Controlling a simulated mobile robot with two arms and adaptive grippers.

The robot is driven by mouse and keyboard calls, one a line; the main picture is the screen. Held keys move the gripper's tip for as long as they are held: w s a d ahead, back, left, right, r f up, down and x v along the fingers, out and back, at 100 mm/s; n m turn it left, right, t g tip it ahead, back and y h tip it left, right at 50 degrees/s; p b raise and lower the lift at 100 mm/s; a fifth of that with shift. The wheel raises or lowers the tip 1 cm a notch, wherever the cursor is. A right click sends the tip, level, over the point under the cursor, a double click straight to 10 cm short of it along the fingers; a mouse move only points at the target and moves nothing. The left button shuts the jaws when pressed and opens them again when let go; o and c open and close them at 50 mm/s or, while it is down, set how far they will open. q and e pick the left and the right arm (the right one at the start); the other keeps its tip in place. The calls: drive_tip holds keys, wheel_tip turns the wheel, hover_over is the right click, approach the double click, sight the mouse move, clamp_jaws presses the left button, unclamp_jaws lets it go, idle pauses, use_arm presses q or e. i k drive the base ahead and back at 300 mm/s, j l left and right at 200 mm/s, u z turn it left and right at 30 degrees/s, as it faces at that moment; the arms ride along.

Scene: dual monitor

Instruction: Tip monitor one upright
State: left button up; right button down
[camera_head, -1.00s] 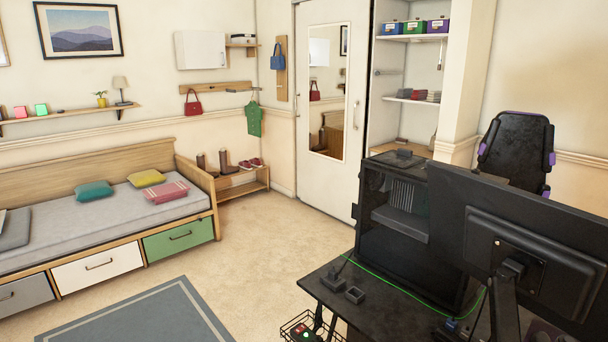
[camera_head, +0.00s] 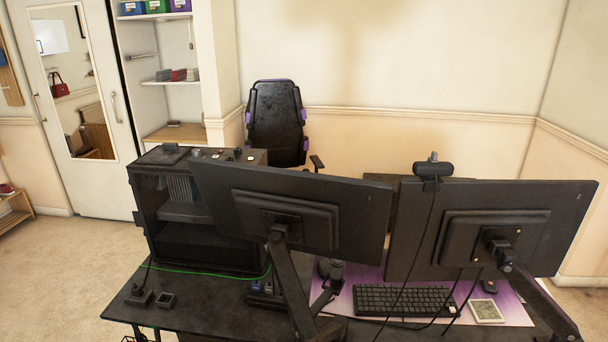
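Two black monitors show from behind on arms above a desk. The left monitor (camera_head: 222,200) is rolled sideways, its top edge sloping down to the right. The right monitor (camera_head: 415,225) looks nearly level, with a webcam (camera_head: 433,168) on its top edge. The right monitor's arm (camera_head: 540,305) comes up from the lower right. Their screens face away from me. Neither of my grippers is in view.
A black desk (camera_head: 215,300) carries a PC case (camera_head: 198,235) beside the left monitor, with a green cable at its foot. A keyboard (camera_head: 400,300) lies on a purple mat below the right monitor. A cable hangs from the webcam. A chair (camera_head: 276,120) stands behind. Carpet at left is clear.

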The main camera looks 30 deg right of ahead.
sight(345, 218)
drive_tip(key=z, duration=0.95)
